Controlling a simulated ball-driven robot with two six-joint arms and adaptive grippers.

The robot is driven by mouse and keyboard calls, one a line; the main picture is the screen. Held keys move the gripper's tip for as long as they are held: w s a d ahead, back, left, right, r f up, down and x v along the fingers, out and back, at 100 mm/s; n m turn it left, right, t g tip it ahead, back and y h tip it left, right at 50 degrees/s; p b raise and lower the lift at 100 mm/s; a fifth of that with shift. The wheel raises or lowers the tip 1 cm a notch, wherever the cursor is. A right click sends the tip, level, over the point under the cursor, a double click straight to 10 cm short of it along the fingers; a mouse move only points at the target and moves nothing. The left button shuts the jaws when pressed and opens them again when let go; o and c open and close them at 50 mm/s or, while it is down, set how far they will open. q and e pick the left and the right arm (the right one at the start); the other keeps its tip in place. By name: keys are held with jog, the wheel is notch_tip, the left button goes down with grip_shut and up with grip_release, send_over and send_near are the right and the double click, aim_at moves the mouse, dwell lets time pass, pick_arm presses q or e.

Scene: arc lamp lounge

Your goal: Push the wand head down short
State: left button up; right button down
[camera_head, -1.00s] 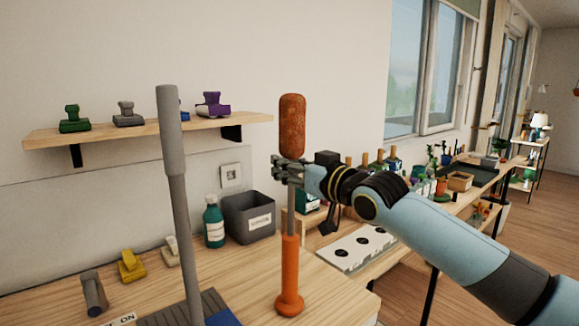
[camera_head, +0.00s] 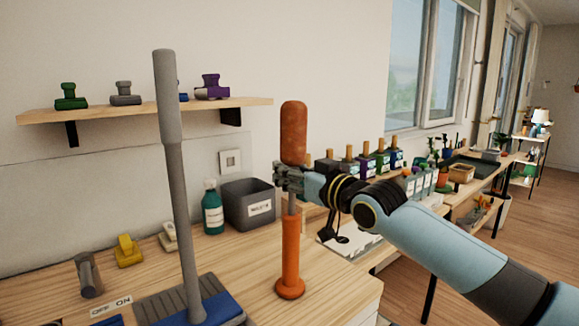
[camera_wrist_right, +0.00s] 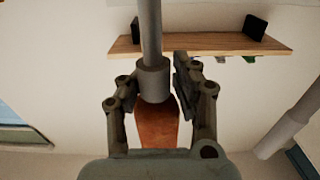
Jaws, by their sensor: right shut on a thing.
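The wand stands upright on the wooden worktop, with a rust-orange head (camera_head: 294,132), a thin grey rod (camera_head: 290,205) and an orange sleeve with a round foot (camera_head: 290,255). Only a short length of grey rod shows between my right gripper and the sleeve. My right gripper (camera_head: 286,180) is shut on the wand just below the head. In the right wrist view the fingers (camera_wrist_right: 155,85) are on either side of a grey collar (camera_wrist_right: 153,78), with the head (camera_wrist_right: 157,125) beneath it in the picture. My left gripper is out of view.
A tall grey pole (camera_head: 180,190) rises from a grey-and-blue base on the left, near an OFF/ON label (camera_head: 111,306). A dark bin (camera_head: 249,205) and a green bottle (camera_head: 212,210) stand behind the wand. A wall shelf (camera_head: 150,108) holds several small items.

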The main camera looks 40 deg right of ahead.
notch_tip(320, 180, down, 4)
jog(key=shift+r+b, duration=0.25)
jog(key=shift+b, duration=0.45)
jog(key=shift+r, duration=0.15)
jog(key=c, duration=1)
grip_release()
jog(key=shift+r, duration=0.1)
jog(key=s, duration=0.8)
jog(key=s+d, duration=0.1)
jog(key=s, duration=0.3)
